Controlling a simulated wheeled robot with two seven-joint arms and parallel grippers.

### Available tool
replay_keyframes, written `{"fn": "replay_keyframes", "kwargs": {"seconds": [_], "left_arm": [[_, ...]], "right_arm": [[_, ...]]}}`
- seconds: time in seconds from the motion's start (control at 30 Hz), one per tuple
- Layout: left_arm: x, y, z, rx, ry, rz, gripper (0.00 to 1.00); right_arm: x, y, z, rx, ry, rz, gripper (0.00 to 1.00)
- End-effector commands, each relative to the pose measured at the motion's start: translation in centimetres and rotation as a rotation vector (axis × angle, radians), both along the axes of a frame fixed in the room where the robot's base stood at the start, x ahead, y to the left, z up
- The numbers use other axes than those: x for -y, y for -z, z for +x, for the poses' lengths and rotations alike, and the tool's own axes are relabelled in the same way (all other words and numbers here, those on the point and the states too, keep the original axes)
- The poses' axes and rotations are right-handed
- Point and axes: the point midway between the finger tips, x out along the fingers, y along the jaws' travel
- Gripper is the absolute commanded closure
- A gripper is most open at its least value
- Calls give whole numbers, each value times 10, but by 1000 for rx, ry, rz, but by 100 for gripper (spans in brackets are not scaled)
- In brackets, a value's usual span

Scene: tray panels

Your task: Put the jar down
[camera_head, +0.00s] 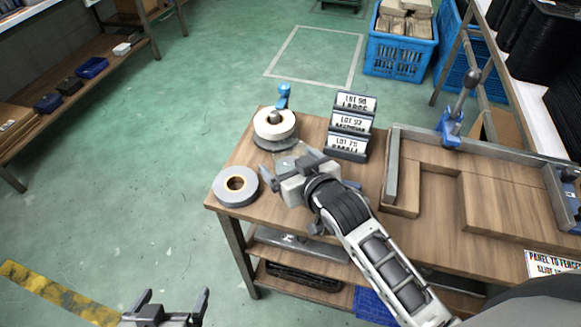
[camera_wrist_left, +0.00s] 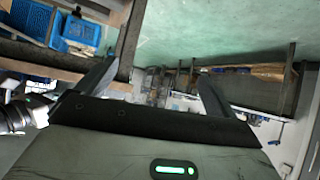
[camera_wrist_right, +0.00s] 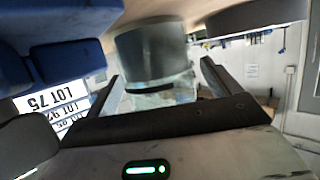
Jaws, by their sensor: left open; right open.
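The jar (camera_wrist_right: 152,52) shows in the right wrist view as a grey cylinder with a clear, glassy part, between the spread fingers. It appears to stand on the wooden bench (camera_head: 233,160). In the head view only a small pale glassy part (camera_head: 291,160) shows, the rest hidden by my right gripper (camera_head: 287,163). That gripper is open around or just beside the jar; contact cannot be told. My left gripper (camera_head: 174,300) is open and empty, low at the front left, away from the bench.
A grey tape roll (camera_head: 222,188) lies left of my right gripper. A white roll on a stand (camera_head: 275,122) is behind it. A rack of lot labels (camera_head: 349,126) stands to the right, beside a framed wooden panel (camera_head: 435,188). Open floor lies left of the bench.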

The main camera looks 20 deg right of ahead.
Motion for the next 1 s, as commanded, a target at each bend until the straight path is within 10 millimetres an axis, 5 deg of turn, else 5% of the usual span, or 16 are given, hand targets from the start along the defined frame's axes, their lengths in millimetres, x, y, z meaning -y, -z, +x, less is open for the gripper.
{"fn": "replay_keyframes", "kwargs": {"seconds": [0.1, 0.3, 0.37, 0.77, 1.0], "left_arm": [[1, 0, 0, 0, -2, -3, 7], [1, 0, 0, 0, -4, -6, 7], [1, 0, 0, -1, -4, -6, 7], [0, -9, -1, -5, -4, -1, 7], [-8, -29, -4, -17, -12, 22, 7]], "right_arm": [[0, 0, 0, 0, 0, 0, 14], [0, 0, -1, 0, 0, 0, 70], [0, -2, 0, 5, 0, 1, 78], [-1, -12, 0, 4, -2, 1, 78], [-4, -45, 1, 5, -8, 1, 78]]}}
